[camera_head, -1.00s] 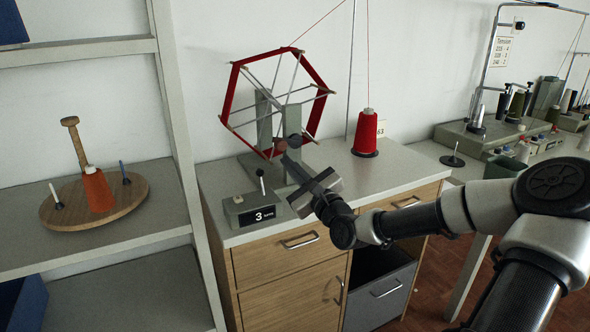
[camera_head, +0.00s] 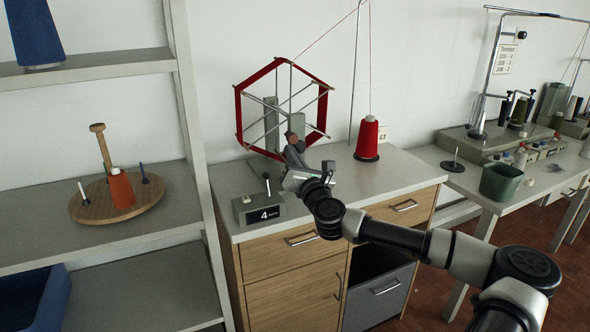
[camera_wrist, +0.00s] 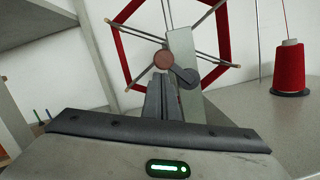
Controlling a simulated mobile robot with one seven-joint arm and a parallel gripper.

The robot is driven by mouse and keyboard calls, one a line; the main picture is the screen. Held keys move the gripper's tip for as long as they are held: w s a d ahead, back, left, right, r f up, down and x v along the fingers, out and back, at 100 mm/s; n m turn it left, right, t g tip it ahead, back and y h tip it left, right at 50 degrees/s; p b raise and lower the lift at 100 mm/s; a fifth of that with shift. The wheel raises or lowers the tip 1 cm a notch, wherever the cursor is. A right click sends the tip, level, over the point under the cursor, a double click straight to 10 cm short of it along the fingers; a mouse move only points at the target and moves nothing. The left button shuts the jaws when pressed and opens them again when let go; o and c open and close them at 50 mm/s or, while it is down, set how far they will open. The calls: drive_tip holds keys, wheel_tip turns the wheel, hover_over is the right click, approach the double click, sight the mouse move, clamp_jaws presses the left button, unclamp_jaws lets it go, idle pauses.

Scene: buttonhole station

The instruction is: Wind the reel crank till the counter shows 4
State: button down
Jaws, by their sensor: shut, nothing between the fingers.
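The reel (camera_head: 240,104), a hexagonal frame wound with red thread, stands on grey posts at the back of the cabinet top. Its crank knob (camera_head: 292,137) is reddish brown and sits in front of the hub; in the wrist view the knob (camera_wrist: 163,60) is just above my fingertips, with the dark crank hub (camera_wrist: 186,77) to its right. The counter (camera_head: 263,215), a grey box with a small lever, reads 4. My gripper (camera_head: 293,152) is shut and empty, with its tips at or very close to the knob; I cannot tell whether they touch it.
A red thread cone (camera_head: 367,140) stands right of the reel. A shelf unit (camera_head: 186,110) on the left holds a round wooden board (camera_head: 85,211) with an orange cone. A green bin (camera_head: 501,181) stands on the right table.

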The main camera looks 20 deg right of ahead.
sight(296, 140)
drive_tip(key=r+m, duration=0.1)
drive_tip(key=m, duration=0.1)
drive_tip(key=d+r+m+h+p, duration=0.1)
drive_tip(key=m, duration=0.1)
drive_tip(key=shift+m+g, duration=0.3)
drive_tip(key=shift+m, duration=0.1)
drive_tip(key=shift+d+r, duration=0.4)
drive_tip(key=shift+d, duration=0.05)
drive_tip(key=shift+d+r, duration=0.1)
